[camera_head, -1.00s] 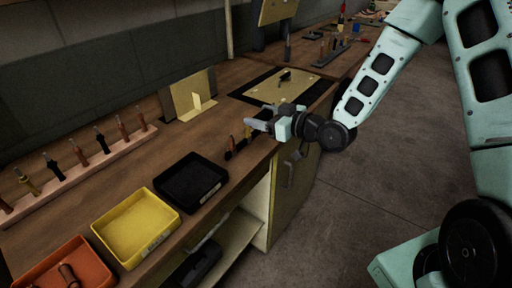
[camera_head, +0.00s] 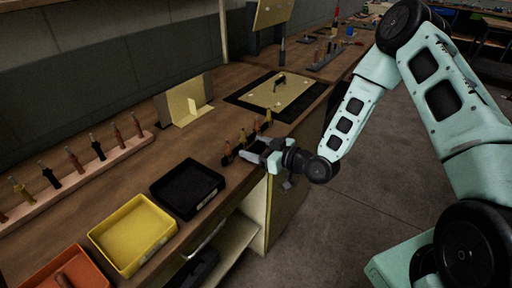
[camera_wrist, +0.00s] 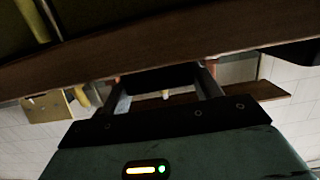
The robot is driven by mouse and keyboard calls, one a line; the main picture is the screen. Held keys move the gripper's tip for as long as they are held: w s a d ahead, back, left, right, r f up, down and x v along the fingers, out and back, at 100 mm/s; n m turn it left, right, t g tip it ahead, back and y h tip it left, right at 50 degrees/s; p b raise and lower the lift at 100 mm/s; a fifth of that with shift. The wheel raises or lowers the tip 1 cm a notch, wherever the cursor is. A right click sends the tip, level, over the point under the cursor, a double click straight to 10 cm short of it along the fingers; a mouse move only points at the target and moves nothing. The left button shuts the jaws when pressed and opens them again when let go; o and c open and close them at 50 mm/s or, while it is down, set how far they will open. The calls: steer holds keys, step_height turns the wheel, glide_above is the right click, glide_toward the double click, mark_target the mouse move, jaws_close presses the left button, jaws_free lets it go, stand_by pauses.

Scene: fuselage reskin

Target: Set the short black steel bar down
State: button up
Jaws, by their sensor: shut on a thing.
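My gripper (camera_head: 256,150) is at the front edge of the wooden bench (camera_head: 150,133), to the right of the black tray. In the wrist view its two fingers (camera_wrist: 163,92) are shut on the short black steel bar (camera_wrist: 160,79), which spans the space between them. In the head view the bar is small and dark between the fingers (camera_head: 258,146). I cannot tell whether the bar touches the bench.
Several orange-handled tools (camera_head: 242,138) stand right beside my gripper. A black tray (camera_head: 187,210), a yellow tray (camera_head: 133,262) and an orange tray (camera_head: 35,275) line the bench front. A tool rack (camera_head: 85,175) runs behind. A yellow plate on a black mat (camera_head: 312,103) lies beyond.

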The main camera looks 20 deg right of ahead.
steer(key=shift+f, duration=0.1)
steer(key=o, duration=1.3)
